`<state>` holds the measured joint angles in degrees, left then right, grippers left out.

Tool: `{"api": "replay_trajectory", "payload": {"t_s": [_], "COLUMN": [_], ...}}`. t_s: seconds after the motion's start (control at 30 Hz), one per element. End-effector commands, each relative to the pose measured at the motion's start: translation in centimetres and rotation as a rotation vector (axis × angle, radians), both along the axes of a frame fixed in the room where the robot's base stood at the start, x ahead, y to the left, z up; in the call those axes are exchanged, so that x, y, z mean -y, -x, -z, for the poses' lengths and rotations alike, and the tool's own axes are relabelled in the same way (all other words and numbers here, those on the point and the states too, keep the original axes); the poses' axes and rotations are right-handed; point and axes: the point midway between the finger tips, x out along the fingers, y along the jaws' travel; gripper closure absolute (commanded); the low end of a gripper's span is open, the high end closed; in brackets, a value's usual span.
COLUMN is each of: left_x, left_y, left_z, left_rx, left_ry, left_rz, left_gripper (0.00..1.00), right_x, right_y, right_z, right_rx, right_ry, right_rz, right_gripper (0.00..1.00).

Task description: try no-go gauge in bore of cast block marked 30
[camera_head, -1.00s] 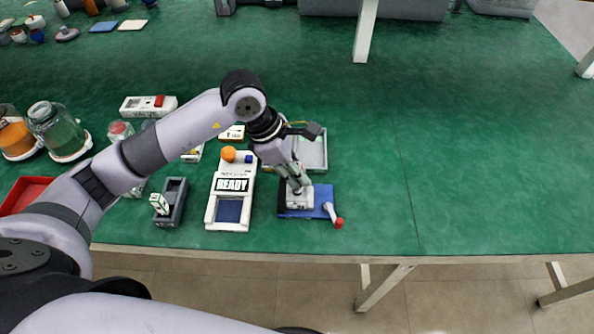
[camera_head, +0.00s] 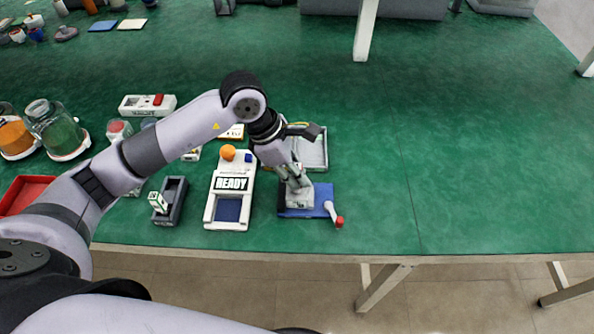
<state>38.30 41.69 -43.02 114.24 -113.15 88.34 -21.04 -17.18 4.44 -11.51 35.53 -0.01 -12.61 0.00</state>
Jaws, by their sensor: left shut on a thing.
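My left gripper (camera_head: 298,186) points down over a blue mat (camera_head: 322,195) near the front edge of the bench. It is shut on a pale grey block (camera_head: 300,202) that sits at the mat. The block's marking and bore cannot be made out; the gripper covers part of its top. A white pin-like piece with a red end (camera_head: 334,213), which looks like the no-go gauge, lies at the mat's right edge, apart from the block. My right gripper is not in view.
A white device reading READY (camera_head: 231,184) stands close left of the mat. Left of it is a dark grey holder (camera_head: 171,203) with a small white-and-green piece. A grey tray (camera_head: 318,150) lies behind the gripper. The bench to the right is clear.

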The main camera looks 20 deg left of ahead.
Motion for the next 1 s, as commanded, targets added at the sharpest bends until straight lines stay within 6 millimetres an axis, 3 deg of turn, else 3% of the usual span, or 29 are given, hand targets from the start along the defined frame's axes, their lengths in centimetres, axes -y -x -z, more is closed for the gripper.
{"api": "replay_trajectory", "payload": {"t_s": [1.0], "left_x": [0.01], "left_y": [0.01], "left_z": [-0.82], "left_rx": [0.000], "left_ry": [0.000], "left_rz": [0.000], "left_gripper": [1.00], "right_x": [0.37], "right_y": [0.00], "right_z": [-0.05], "right_rx": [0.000], "right_ry": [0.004], "right_rz": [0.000], "right_gripper": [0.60]}}
